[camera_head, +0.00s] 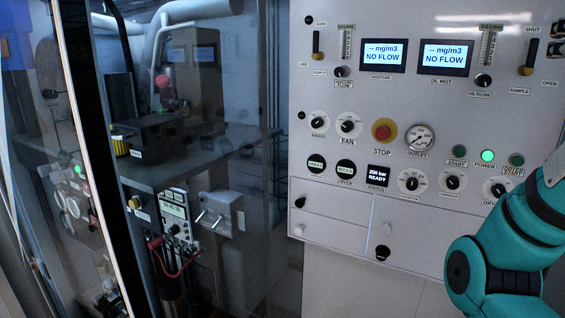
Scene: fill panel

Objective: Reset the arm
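One of my arms, teal with black joints, comes in at the lower right edge in front of the panel. Its gripper is outside the view. My other arm and its gripper do not show. The white fill panel (390,175) faces me with two blue displays, the left display (383,54) and the right display (445,57), both reading NO FLOW. The green POWER light (487,155) is lit. My arm hides the panel's lower right part.
A glass door edge (97,160) stands at the left. Behind it, a grey shelf (190,168) holds a black box (153,137), with instruments and a red cable below.

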